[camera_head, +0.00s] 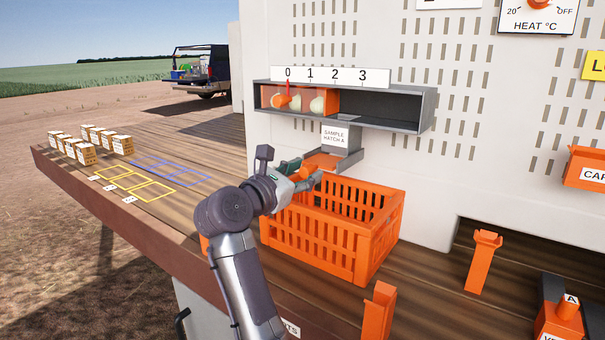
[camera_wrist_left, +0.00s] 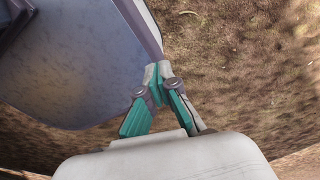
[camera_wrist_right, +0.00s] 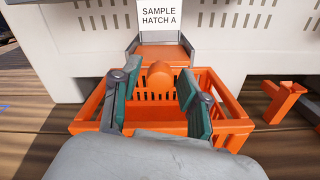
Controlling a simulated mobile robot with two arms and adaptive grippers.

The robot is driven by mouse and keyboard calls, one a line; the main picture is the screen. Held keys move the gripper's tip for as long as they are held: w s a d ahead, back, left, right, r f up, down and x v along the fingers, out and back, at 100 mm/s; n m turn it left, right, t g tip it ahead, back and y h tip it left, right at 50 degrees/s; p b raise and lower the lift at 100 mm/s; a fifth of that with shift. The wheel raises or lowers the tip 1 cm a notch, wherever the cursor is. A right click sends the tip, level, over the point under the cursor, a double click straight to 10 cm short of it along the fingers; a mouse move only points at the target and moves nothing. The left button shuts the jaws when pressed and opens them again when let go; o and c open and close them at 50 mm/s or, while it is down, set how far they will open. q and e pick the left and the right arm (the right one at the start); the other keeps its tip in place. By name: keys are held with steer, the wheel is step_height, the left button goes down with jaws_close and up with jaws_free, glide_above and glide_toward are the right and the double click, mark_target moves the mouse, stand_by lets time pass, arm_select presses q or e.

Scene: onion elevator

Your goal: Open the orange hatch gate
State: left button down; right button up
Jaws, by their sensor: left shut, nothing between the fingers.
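The orange hatch gate (camera_head: 322,160) sits in a grey chute (camera_head: 348,160) below the sign SAMPLE HATCH A (camera_head: 336,137). In the right wrist view the gate (camera_wrist_right: 165,57) lies straight ahead, with a rounded orange knob (camera_wrist_right: 159,76) at its near edge. My right gripper (camera_head: 306,172) is open and empty above the orange crate (camera_head: 318,245). In its wrist view (camera_wrist_right: 158,82) the knob shows between the two spread fingers; I cannot tell whether they touch it. My left gripper (camera_wrist_left: 158,72) is shut and empty, above brown ground.
A grey shelf (camera_head: 385,108) above the hatch holds pale onions behind an orange front, under a 0-to-3 scale (camera_head: 330,76). Orange posts (camera_head: 482,262) stand at the right. Small boxes (camera_head: 82,150) and marked squares occupy the left of the wooden deck (camera_head: 150,215).

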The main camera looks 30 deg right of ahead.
steer(key=shift+r, duration=5)
steer(key=shift+d, duration=0.1)
